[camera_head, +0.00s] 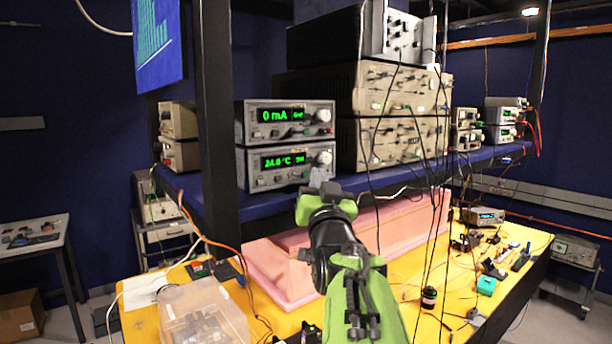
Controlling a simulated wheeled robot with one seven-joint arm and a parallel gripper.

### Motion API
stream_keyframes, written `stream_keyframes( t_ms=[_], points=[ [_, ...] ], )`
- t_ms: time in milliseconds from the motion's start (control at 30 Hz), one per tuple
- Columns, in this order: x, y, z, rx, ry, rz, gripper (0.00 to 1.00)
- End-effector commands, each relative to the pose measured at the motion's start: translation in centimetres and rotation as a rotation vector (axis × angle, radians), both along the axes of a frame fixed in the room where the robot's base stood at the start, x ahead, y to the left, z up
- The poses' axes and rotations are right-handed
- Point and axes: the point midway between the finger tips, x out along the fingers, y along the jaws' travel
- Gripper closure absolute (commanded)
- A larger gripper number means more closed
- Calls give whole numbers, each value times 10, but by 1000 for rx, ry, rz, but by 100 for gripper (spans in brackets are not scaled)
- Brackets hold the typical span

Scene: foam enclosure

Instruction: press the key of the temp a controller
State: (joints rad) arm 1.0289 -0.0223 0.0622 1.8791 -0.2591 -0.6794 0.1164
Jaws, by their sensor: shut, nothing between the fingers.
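Two grey bench controllers are stacked on the blue shelf (262,205). The lower one, a temperature controller (287,163), shows green "24.0 °C" with a knob at its right. The upper one (287,122) shows "0 mA". Small keys and sockets line the lower front below the display, too small to read. No "temp a" label is legible. My gripper (318,176) is shut and empty, at the end of my green and black arm. In the picture it overlaps the lower right edge of the temperature controller. I cannot tell whether it touches.
Larger beige instruments (400,90) with hanging cables stand to the right on the shelf. A dark post (217,100) rises to the left. Below, pink foam (275,270) and a clear plastic box (200,312) sit on a yellow table (420,320) with small parts.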

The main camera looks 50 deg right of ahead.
Motion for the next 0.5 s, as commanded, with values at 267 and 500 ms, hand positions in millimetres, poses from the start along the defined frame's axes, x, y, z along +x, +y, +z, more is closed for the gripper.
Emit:
stream_keyframes(
  t_ms=[267,500],
  points=[
    [1,0,0,0,0,1,100],
    [9,-1,0,0,-1,1,100]
  ],
)
